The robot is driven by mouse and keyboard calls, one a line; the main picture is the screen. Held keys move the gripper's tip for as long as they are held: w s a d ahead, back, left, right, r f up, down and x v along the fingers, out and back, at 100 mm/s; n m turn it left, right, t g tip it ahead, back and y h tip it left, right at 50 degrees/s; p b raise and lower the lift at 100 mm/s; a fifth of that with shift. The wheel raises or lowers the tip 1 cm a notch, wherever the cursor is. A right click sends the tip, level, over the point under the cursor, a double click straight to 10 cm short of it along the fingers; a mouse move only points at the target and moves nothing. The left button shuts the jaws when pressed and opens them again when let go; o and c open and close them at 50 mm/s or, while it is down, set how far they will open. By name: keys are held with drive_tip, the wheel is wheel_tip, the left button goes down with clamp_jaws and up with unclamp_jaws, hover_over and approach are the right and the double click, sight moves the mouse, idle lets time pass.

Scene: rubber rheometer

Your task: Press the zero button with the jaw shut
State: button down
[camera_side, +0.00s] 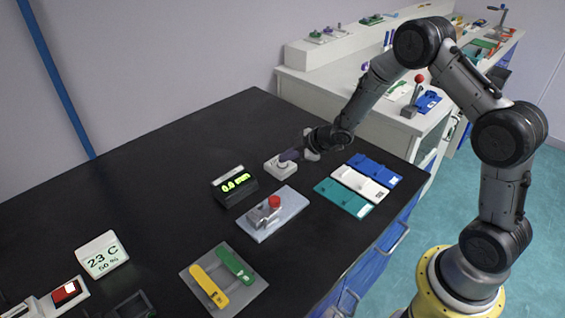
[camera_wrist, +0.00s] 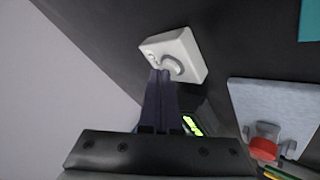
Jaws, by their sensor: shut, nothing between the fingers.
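The zero button is a round light-grey cap on a small white box (camera_side: 276,168), which stands on the black bench. In the wrist view the box (camera_wrist: 188,48) is just beyond my fingertips, and its round cap (camera_wrist: 174,66) shows right by them. My gripper (camera_side: 285,156) is shut and empty, its dark fingers together and pointing down at the box. In the wrist view my gripper's fingertips (camera_wrist: 160,76) overlap the near edge of the box beside the cap. I cannot tell whether they touch it.
A black display (camera_side: 235,186) with green digits in mm stands left of the box. A pale plate (camera_side: 285,223) with a red-knobbed device is in front. Blue, white and teal trays (camera_side: 341,199) lie to the right. Bare bench (camera_side: 180,165) lies behind and left.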

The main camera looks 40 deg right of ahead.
drive_tip(key=shift+r, duration=0.8)
wheel_tip(320, 180, up, 5)
idle(0.6)
idle(0.4)
